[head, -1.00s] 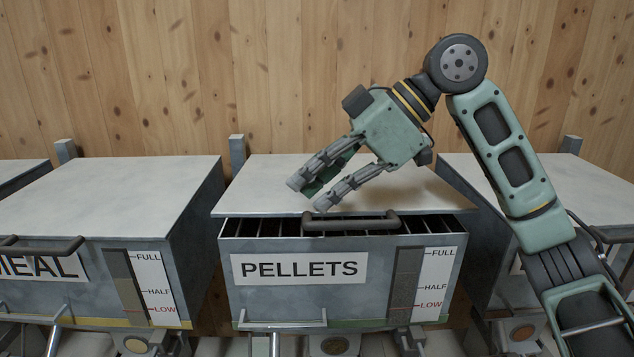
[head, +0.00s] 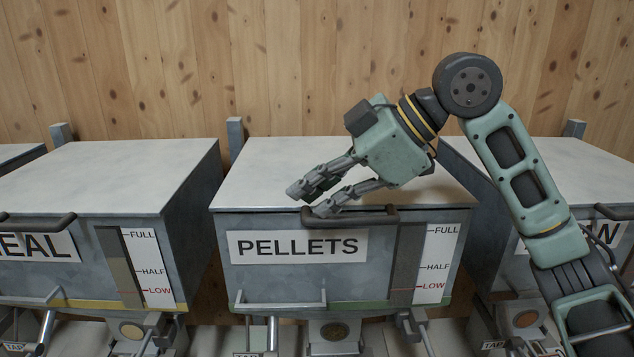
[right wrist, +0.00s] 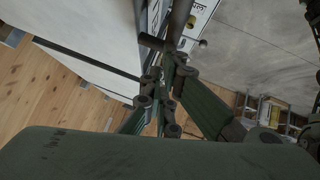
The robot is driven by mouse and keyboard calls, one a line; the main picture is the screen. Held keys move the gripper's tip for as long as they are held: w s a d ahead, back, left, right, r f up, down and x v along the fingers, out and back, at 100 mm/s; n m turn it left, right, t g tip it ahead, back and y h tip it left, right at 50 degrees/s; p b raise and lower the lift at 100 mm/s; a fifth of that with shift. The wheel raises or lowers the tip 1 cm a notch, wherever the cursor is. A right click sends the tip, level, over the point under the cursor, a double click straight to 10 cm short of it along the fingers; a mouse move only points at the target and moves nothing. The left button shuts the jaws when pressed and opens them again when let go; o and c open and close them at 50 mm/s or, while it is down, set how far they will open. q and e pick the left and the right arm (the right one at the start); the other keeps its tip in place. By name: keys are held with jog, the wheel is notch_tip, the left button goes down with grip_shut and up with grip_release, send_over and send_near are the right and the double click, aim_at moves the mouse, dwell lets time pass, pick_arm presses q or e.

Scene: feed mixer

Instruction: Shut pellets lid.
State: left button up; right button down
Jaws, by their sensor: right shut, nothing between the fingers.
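The pellets lid (head: 262,180) is a pale grey flat plate on the grey pellets bin (head: 215,265). It lies down flush on the bin, and no gap shows along its front edge. Its dark bar handle (head: 378,216) runs along the front edge above the PELLETS label (head: 297,246). My right gripper (head: 309,200) is shut and empty, with its fingertips at the lid's front edge by the left part of the handle. The fingers hide that part, and I cannot tell whether they touch the lid. In the right wrist view, the gripper (right wrist: 163,98) is close to the lid's edge. My left gripper is not in view.
The meal bin (head: 70,265) stands to the left and another bin (head: 600,236) to the right, both with lids down. A plank wall (head: 250,70) is behind. A metal bar (head: 282,304) sticks out below the pellets label.

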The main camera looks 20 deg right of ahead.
pick_arm(q)
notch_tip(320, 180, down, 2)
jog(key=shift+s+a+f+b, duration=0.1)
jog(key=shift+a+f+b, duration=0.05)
jog(key=shift+b, duration=0.45)
pick_arm(e)
jog(key=shift+s+a+f+n+t, duration=0.15)
jog(key=shift+s+f+t, duration=0.1)
jog(key=shift+f, duration=0.3)
jog(key=shift+s+d+f+n+t, duration=0.1)
jog(key=shift+s+f+n+t, duration=0.1)
jog(key=shift+f, duration=0.35)
